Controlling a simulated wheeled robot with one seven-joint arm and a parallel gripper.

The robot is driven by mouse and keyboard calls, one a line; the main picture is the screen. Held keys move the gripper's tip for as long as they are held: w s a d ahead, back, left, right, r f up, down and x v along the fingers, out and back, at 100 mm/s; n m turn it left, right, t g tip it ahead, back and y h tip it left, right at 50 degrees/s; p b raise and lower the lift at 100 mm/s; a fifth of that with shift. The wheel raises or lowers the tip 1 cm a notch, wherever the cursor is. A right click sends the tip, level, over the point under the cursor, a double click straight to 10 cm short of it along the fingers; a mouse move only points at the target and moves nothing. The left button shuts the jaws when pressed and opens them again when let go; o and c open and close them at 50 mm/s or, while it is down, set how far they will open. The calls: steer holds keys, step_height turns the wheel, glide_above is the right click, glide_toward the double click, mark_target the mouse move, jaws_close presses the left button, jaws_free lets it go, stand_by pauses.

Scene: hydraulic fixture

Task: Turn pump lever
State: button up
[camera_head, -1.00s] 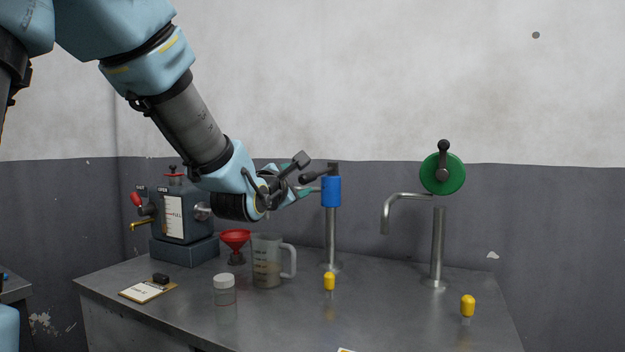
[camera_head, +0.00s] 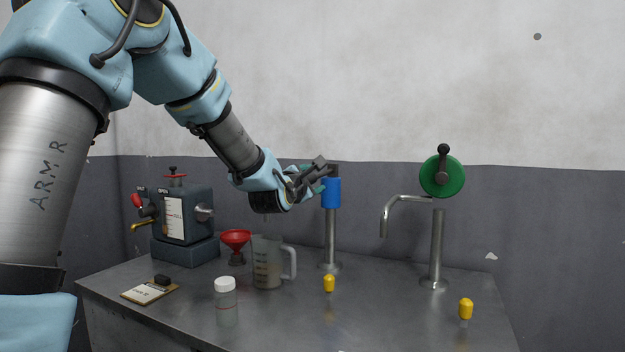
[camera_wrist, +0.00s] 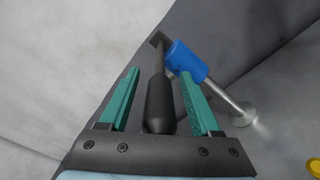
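The pump lever is a dark arm with a thick black grip (camera_wrist: 160,106), on top of the blue cylinder (camera_head: 331,192) on a metal post. The cylinder also shows in the wrist view (camera_wrist: 186,60). My gripper (camera_wrist: 159,73) has its two teal fingers apart, one on each side of the black grip. A gap shows between the grip and each finger, so it seems not clamped. In the head view my gripper (camera_head: 318,181) is at the lever, just left of the cylinder, and hides most of the grip.
A green wheel with a black handle (camera_head: 441,175) is at the right, above a bent spout (camera_head: 400,199). A grey unit (camera_head: 187,218), red funnel (camera_head: 235,240), jug (camera_head: 267,262), bottle (camera_head: 226,303) and two yellow-capped items (camera_head: 329,284) stand on the metal table (camera_head: 390,320).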

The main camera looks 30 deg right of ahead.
jaws_close()
stand_by(0.3)
stand_by(1.0)
